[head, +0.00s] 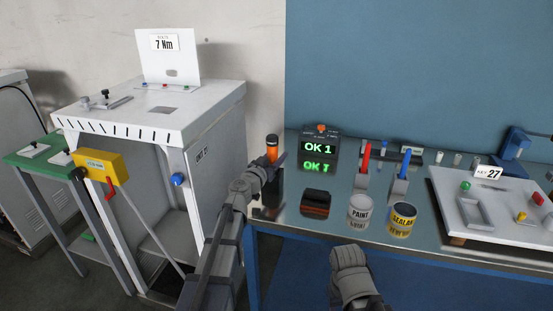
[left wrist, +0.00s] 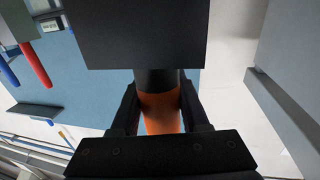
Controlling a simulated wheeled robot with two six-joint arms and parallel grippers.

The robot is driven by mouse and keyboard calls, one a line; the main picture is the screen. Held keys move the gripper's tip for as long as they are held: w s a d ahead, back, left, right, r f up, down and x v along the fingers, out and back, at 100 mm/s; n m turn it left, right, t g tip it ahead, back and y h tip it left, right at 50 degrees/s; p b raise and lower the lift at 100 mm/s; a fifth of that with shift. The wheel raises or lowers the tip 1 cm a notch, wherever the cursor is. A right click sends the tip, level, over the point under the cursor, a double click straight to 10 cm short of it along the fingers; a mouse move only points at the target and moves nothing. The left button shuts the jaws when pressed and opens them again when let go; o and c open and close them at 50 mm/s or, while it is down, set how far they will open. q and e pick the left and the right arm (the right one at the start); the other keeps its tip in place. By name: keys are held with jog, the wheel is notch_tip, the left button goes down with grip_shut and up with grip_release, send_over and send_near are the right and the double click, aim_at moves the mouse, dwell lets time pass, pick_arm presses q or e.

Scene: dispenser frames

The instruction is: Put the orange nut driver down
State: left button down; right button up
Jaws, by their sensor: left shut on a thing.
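The orange nut driver (head: 271,151), with a black top and an orange band, stands roughly upright at the left end of the blue bench. My left gripper (head: 268,168) is shut on it. In the left wrist view, the orange part of the driver (left wrist: 160,112) sits between both fingers (left wrist: 160,118). A large black block (left wrist: 140,35) covers the end of the driver in that view. I cannot tell whether the driver touches the bench. My right gripper (head: 350,262) is at the bottom middle, before the bench; its jaws are hidden.
The glossy bench top (head: 285,222) holds an OK 1 display (head: 318,147), a dark brown block (head: 315,203), a paint can (head: 360,212) and a sealant can (head: 401,220). A white panel (head: 450,205) lies right. A white cabinet (head: 215,140) stands left of the bench.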

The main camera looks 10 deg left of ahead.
pick_arm(q)
jog(key=shift+f, duration=0.15)
jog(key=shift+c, duration=2)
grip_release()
jog(key=shift+s+r, duration=0.1)
jog(key=shift+r, duration=0.15)
jog(key=v, duration=1.2)
jog(key=shift+f, duration=0.1)
